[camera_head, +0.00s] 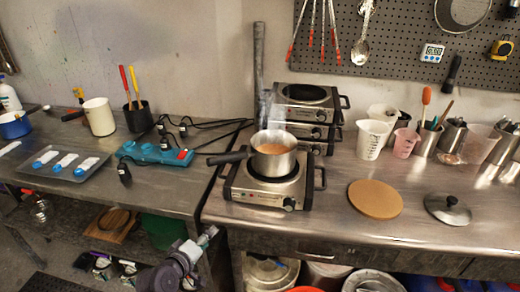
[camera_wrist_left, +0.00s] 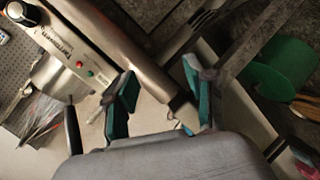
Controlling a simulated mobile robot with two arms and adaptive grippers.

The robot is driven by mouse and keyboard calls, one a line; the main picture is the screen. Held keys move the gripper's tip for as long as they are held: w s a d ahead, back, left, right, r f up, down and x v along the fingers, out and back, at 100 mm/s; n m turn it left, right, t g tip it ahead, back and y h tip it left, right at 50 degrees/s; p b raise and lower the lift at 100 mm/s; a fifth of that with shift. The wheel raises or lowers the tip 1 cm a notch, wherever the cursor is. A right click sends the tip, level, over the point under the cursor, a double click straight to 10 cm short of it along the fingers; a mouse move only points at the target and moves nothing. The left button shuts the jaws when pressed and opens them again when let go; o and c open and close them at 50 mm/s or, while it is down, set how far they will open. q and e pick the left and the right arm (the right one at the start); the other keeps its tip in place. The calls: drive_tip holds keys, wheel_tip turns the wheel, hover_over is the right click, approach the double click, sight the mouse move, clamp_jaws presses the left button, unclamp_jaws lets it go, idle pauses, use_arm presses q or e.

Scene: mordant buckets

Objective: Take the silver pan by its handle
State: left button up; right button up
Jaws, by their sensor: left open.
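The silver pan (camera_head: 273,155) stands upright on the front hot plate (camera_head: 262,195), with brownish liquid in it. Its black handle (camera_head: 229,158) points left over the gap between the two benches. My left gripper (camera_head: 209,236) is in front of and below the bench edge, well below the handle and apart from it. In the left wrist view my left gripper (camera_wrist_left: 160,88) shows two teal-padded fingers spread, with nothing held between them. My right gripper is not in view.
A stack of hot plates (camera_head: 304,110) stands behind the pan. A cork mat (camera_head: 375,199) and a lid (camera_head: 448,209) lie to the right. A blue power strip (camera_head: 156,154) with cables lies left. A green bucket (camera_head: 163,229) stands under the bench.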

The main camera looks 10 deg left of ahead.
sight(223, 163)
use_arm(q)
wheel_tip(223, 163, up, 20)
drive_tip(key=d+n+t+h+p, duration=0.1)
drive_tip(key=t+h, duration=0.1)
drive_tip(key=t, duration=0.1)
drive_tip(key=x, duration=0.2)
drive_tip(key=p+x, duration=0.1)
drive_tip(key=x, duration=0.5)
drive_tip(key=shift+a+r, duration=0.15)
drive_tip(key=shift+r, duration=0.25)
drive_tip(key=shift+w+p, duration=0.3)
drive_tip(key=shift+w, duration=0.55)
drive_tip(key=p+x, duration=0.1)
drive_tip(key=x, duration=0.2)
drive_tip(key=shift+w, duration=0.35)
drive_tip(key=shift+w+d+f, duration=0.1)
drive_tip(key=shift+w+d, duration=0.15)
drive_tip(key=shift+w, duration=0.25)
drive_tip(key=shift+s, duration=0.1)
